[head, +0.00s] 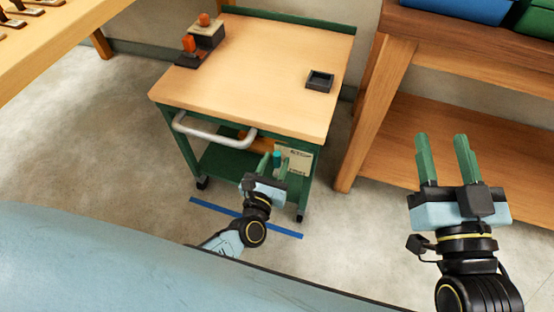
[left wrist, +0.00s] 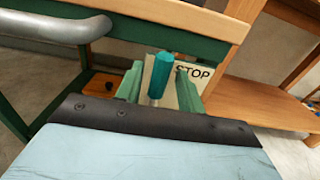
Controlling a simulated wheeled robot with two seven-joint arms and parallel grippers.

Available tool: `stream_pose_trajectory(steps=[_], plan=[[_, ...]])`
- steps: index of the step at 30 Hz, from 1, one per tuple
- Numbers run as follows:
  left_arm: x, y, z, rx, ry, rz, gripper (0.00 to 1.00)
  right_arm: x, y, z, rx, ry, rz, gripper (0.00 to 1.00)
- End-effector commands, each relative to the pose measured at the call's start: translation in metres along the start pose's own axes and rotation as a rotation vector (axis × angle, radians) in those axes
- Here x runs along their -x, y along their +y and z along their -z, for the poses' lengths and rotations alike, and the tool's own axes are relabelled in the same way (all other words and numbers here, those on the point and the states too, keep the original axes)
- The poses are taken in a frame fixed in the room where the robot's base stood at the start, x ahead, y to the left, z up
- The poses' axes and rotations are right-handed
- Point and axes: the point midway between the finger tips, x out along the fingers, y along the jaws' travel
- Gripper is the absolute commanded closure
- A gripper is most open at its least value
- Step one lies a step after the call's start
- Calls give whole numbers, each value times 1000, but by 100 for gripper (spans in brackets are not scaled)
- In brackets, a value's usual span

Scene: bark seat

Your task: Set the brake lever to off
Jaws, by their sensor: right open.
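The brake lever has a teal grip (head: 277,158) and is at the front of the cart, below the tabletop. In the left wrist view the teal grip (left wrist: 161,74) stands nearly upright on a pale stem. My left gripper (head: 273,166) is at the lever, its green fingers apart on either side of it. In the left wrist view the left gripper (left wrist: 160,88) shows gaps beside the grip; contact cannot be told. A pale card (left wrist: 194,73) behind the lever reads STOP. My right gripper (head: 446,158) is open and empty at the right, away from the cart.
The cart (head: 260,65) has a wooden top, green frame and grey handle (head: 214,132) left of the lever. A dark tray (head: 319,81) and orange-topped blocks (head: 190,48) stand on it. A wooden shelf (head: 450,130) is at right. A blue strip (head: 288,232) lies on the floor.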

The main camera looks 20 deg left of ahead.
Motion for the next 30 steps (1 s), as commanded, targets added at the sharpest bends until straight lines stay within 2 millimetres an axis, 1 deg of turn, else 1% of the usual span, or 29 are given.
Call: stream_pose_trajectory(steps=[1, 3, 6, 15, 16, 17, 24, 25, 30], plan=[[-6, 0, 1, 0, 0, 0, 62, 0, -1, 4, -2, 30, 2, 55], [-12, -1, 0, 0, 0, 1, 62, 0, -2, 9, -3, 63, 5, 55], [-16, 0, 1, 0, 1, 0, 62, 0, -3, 14, -4, 92, 7, 55], [-18, 0, 0, 0, 1, 1, 62, 0, -3, 17, -5, 105, 7, 55], [-18, 0, 0, 0, 1, 1, 63, 0, -3, 17, -5, 104, 7, 55], [-18, 0, 0, 0, 1, 1, 67, 0, -3, 17, -5, 104, 7, 55], [-18, 0, 0, 0, 1, 1, 98, 0, -3, 17, -4, 103, 7, 55], [-18, 0, 0, 0, 1, 1, 100, 0, -3, 17, -4, 103, 7, 55], [-18, 0, 0, 0, 1, 1, 100, 0, -3, 17, -4, 103, 7, 55]])
